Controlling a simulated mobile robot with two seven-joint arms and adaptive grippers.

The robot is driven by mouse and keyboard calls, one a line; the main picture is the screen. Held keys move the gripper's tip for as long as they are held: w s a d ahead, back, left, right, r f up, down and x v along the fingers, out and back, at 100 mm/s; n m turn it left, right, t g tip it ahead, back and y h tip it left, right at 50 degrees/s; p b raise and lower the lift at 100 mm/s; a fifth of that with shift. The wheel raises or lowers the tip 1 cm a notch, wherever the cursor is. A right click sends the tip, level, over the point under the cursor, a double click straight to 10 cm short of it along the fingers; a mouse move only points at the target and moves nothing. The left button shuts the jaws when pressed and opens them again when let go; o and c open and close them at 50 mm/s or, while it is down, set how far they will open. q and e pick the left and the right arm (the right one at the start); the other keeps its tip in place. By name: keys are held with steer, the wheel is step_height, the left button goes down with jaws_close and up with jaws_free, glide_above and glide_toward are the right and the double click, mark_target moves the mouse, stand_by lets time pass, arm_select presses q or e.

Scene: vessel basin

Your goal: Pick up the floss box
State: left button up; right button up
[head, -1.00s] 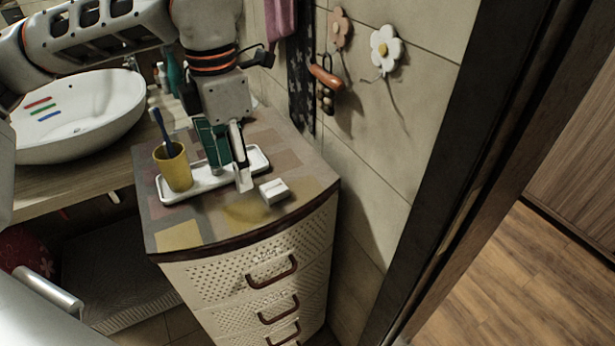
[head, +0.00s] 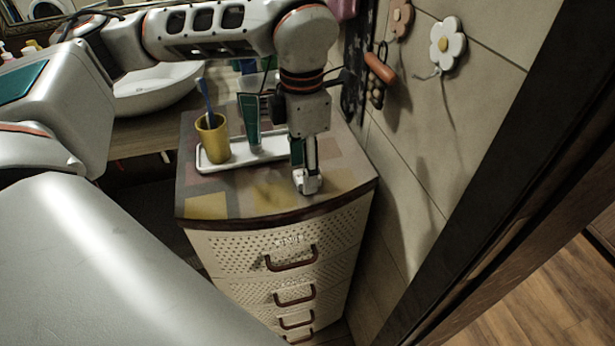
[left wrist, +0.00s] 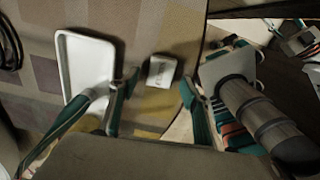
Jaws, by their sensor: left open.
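The floss box is a small white box (left wrist: 161,71) near the edge of the cabinet top in the left wrist view. It lies between and slightly beyond the two fingers of my left gripper (left wrist: 158,89), apart from both. The left gripper is open and empty. In the head view this gripper (head: 306,178) points down over the front right of the cabinet top and mostly hides the box. My right gripper is not in view.
The cabinet top (head: 237,205) also bears a white tray (head: 222,170) with a yellow cup (head: 212,140) holding a blue toothbrush, and a green tube (head: 250,120). A tiled wall (head: 415,130) stands close on the right. A white basin (head: 155,92) is behind left.

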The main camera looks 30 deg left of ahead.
arm_select(q)
steer(key=shift+f, duration=0.55)
steer(key=c, duration=1)
steer(key=shift+r, duration=0.15)
